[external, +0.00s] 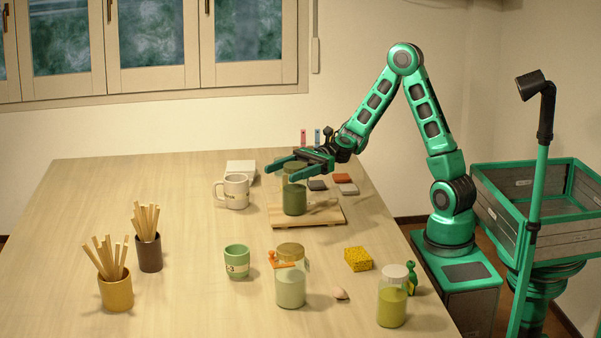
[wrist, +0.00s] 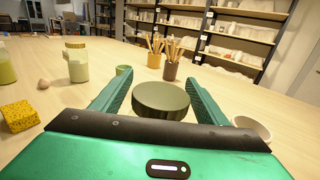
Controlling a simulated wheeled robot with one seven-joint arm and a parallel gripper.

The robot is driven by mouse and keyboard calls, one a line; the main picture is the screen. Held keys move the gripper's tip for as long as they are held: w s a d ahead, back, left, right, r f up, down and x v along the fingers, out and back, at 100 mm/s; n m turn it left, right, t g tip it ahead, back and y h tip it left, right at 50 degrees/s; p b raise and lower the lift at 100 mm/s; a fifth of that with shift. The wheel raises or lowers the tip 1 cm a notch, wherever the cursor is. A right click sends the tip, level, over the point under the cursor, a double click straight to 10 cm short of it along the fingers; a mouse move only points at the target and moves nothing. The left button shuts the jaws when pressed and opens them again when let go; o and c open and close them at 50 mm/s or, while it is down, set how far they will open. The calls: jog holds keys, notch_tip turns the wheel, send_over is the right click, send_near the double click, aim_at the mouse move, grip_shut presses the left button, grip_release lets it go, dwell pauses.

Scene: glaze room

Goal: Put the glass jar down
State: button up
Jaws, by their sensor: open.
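The glass jar (external: 294,198) holds dark green powder or glaze and stands upright on a small wooden board (external: 325,214) at the right-middle of the table. Its round olive lid (wrist: 161,97) lies between my fingers in the wrist view. My gripper (external: 280,171) is open around the top of the jar, one finger on each side. In the wrist view, small gaps seem to show between fingers and lid. The fingers partly hide the jar's upper part in the external view.
A white mug (external: 236,192) stands close left of the board; several small tiles (external: 342,178) lie behind it. In front are a green cup (external: 237,265), two other jars (external: 290,290) (external: 392,308), and a yellow sponge (external: 358,259). The left table is largely clear beyond two stick-filled pots (external: 115,293) (external: 149,254).

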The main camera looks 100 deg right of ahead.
jog(key=v, duration=1.1)
jog(key=shift+s+d, duration=0.3)
